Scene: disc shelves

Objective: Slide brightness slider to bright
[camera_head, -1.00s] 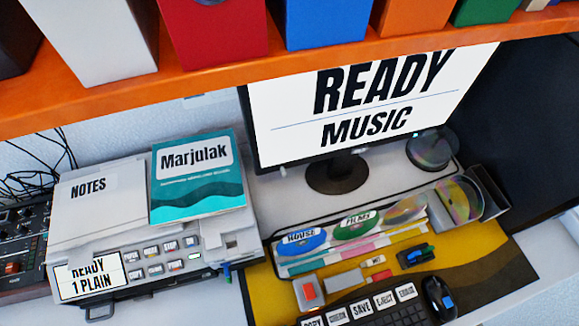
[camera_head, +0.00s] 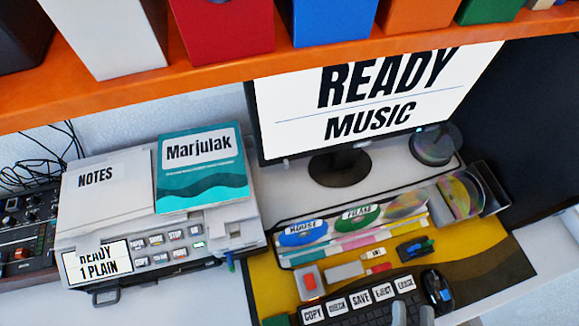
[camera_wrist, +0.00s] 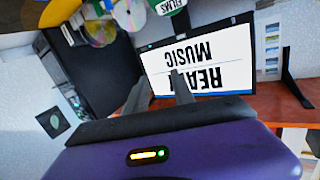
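No control labelled as a brightness slider can be made out. The monitor (camera_head: 375,105) shows READY MUSIC and stands at the back of the desk; it appears upside down in the wrist view (camera_wrist: 200,65). A dark console (camera_head: 25,225) with knobs and small controls is cut off at the left edge of the head view. My gripper (camera_head: 413,314) enters at the bottom edge of the head view, over the keyboard's right part. Its two grey fingers stand apart with nothing between them, as the wrist view (camera_wrist: 160,88) also shows.
The grey printer-like device (camera_head: 165,245) has a READY 1 PLAIN screen, with papers and a teal Marjulak booklet (camera_head: 203,170) on top. A keyboard (camera_head: 360,300), mouse (camera_head: 437,291) and disc rack (camera_head: 350,240) crowd the desk. An orange shelf (camera_head: 215,77) with boxes overhangs it.

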